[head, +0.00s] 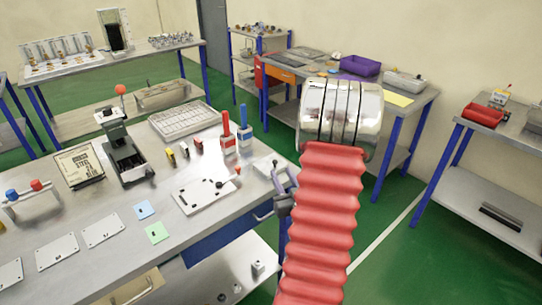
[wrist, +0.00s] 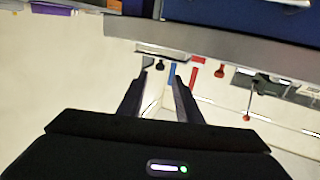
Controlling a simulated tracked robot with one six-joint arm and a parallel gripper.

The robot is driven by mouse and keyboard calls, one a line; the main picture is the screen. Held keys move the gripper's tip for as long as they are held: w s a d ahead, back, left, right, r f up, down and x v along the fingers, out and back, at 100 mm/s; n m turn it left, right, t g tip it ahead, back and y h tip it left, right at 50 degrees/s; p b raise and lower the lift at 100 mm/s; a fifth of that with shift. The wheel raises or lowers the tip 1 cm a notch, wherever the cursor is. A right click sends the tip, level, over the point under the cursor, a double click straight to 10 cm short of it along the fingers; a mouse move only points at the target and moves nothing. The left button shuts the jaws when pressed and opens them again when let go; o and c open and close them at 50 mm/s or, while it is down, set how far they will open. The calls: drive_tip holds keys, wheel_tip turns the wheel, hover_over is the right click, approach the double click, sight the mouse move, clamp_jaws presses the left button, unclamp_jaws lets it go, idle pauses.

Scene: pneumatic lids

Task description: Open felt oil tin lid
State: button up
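I cannot pick out the felt oil tin with certainty. A flat pale box (head: 268,177) lies at the right end of the main bench, partly hidden by my arm and too small to tell whether it has a lid. In the head view my red arm sleeve and chrome joint cover much of the gripper's area.
The main bench holds a red-topped bottle (head: 228,136), a blue-topped bottle (head: 244,131), a white plate (head: 204,194), a lever press (head: 125,155) and a grey tray (head: 184,120). A blue drawer (head: 226,235) sits under the front edge.

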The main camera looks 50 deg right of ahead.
sight(271, 160)
drive_tip(key=x, duration=1.2)
drive_tip(key=shift+w+d, duration=0.1)
drive_tip(key=shift+w, duration=0.05)
drive_tip(key=shift+c, duration=0.5)
clamp_jaws()
drive_tip(key=shift+f, duration=0.1)
